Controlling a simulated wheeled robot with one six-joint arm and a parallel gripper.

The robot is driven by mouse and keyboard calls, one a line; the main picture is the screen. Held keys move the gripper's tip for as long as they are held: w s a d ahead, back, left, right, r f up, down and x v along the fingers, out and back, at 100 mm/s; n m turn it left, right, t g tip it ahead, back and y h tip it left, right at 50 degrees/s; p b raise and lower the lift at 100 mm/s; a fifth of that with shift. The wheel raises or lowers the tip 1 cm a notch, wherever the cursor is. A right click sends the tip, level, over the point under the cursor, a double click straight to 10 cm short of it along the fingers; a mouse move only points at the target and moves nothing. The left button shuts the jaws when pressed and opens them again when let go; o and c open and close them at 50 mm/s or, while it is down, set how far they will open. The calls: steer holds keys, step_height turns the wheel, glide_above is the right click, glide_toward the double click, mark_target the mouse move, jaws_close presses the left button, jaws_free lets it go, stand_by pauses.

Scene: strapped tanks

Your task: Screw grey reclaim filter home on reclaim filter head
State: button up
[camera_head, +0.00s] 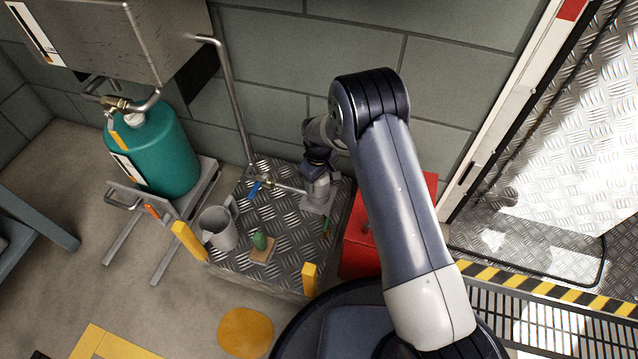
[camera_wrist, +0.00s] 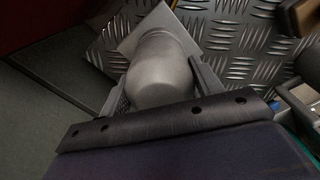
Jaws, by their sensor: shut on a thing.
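My gripper (camera_head: 318,168) reaches down at the back right of the metal tread-plate platform (camera_head: 285,262). It is shut on a grey rounded body, which I take to be the grey reclaim filter (camera_head: 319,188). In the wrist view, the fingers of my gripper (camera_wrist: 160,76) lie on either side of the filter (camera_wrist: 158,72). A pale square plate (camera_wrist: 122,28) shows under it. The filter looks upright.
A pipe with a blue-handled valve (camera_head: 255,190) runs just left of the filter. A red box (camera_head: 362,240) is close on the right. Yellow posts (camera_head: 309,280) mark the front corners. A teal tank (camera_head: 160,155) stands left.

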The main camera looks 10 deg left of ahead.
steer(key=shift+c, duration=1.4)
steer(key=m, duration=0.4)
steer(key=shift+m, duration=0.3)
steer(key=m, duration=0.4)
steer(key=o, duration=1.4)
steer(key=shift+c, duration=0.2)
